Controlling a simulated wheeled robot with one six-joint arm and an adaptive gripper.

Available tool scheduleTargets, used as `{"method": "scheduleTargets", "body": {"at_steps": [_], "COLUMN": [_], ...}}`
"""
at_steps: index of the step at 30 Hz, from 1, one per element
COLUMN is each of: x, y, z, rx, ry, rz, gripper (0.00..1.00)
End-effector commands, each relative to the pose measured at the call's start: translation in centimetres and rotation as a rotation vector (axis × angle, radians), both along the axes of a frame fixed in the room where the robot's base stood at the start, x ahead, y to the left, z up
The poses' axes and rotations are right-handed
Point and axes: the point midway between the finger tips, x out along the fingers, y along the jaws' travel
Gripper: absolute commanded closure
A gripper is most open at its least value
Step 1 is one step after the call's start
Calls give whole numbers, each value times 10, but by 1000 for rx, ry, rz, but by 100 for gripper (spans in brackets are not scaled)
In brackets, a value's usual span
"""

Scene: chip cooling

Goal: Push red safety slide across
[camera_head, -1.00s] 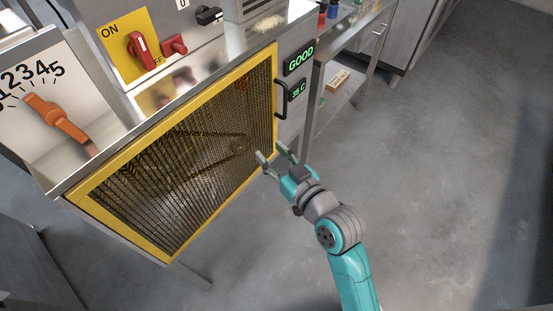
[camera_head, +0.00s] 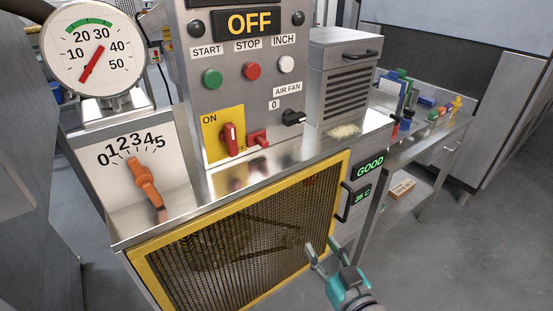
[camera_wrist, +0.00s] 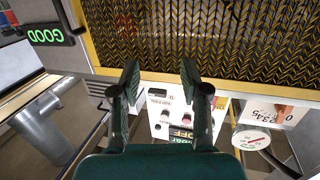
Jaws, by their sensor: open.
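The red slide (camera_head: 257,138), a small red block, sits on the front of the grey control cabinet, just right of the red rotary handle (camera_head: 230,138) on the yellow ON plate (camera_head: 210,143). My gripper (camera_head: 320,246) is low, in front of the yellow-framed mesh guard (camera_head: 150,270) near its right side, well below and right of the slide. The gripper is open and empty. In the wrist view its two fingers (camera_wrist: 160,80) stand apart below the mesh. I cannot make out the slide in the wrist view.
A steel ledge (camera_head: 290,152) runs between the slide and the guard. A black door handle (camera_head: 345,203) is close to my gripper. An orange dial knob (camera_head: 146,183) and round gauge (camera_head: 95,56) are at left. The black air fan knob (camera_head: 293,117) is right of the slide. Open floor lies at right.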

Motion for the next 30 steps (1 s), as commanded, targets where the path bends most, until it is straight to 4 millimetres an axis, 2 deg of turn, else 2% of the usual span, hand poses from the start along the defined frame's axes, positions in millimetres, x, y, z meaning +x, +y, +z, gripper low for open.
{"method": "scheduleTargets", "body": {"at_steps": [1, 6, 12, 15, 20, 25, 30], "x": [12, 42, 64, 69, 72, 79, 99], "y": [6, 26, 48, 56, 63, 69, 83], "z": [18, 69, 129, 150, 168, 171, 171], "rx": [-7, -43, -99, -123, -145, -149, -150], "ry": [-23, -72, -130, -150, -168, -170, -169], "rz": [23, 110, 207, 243, 274, 281, 281], "gripper": [55, 55, 55, 55, 55, 55, 55]}}
